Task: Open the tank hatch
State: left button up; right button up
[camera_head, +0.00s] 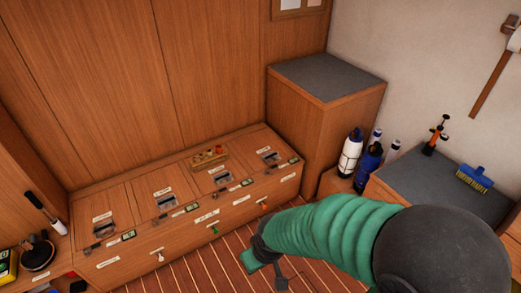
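A low wooden bench (132,258) runs along the back wall. Its top holds several hatch lids, each with a small label and a dark metal latch: a left lid (90,209), a second lid (148,188), a third lid (212,189) and a right lid (252,147). All lids lie flat and shut. The labels are too small to read, so I cannot tell which is the tank hatch. My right arm in a green sleeve reaches in from the lower right. Its gripper (266,268) is in front of the bench, apart from the lids; its fingers are unclear. My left gripper is not in view.
A small wooden tray (207,157) lies on the bench top. Coloured knobs, one green (214,230), line the bench front. A tall cabinet (315,117) stands at the right end, with bottles (350,153) beside it. A blue brush (474,178) lies on a grey-topped counter (420,187).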

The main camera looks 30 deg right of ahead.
aim_at(262, 149)
jog(key=i+l, duration=0.45)
jog(key=l, duration=0.15)
jog(key=i+l, duration=0.4)
jog(key=l, duration=0.2)
jog(key=i+l, duration=0.45)
jog(key=l, duration=0.15)
jog(key=i+l, duration=0.45)
jog(key=l, duration=0.15)
jog(key=i+l, duration=0.4)
jog(key=l, duration=0.2)
jog(key=l+z, duration=0.05)
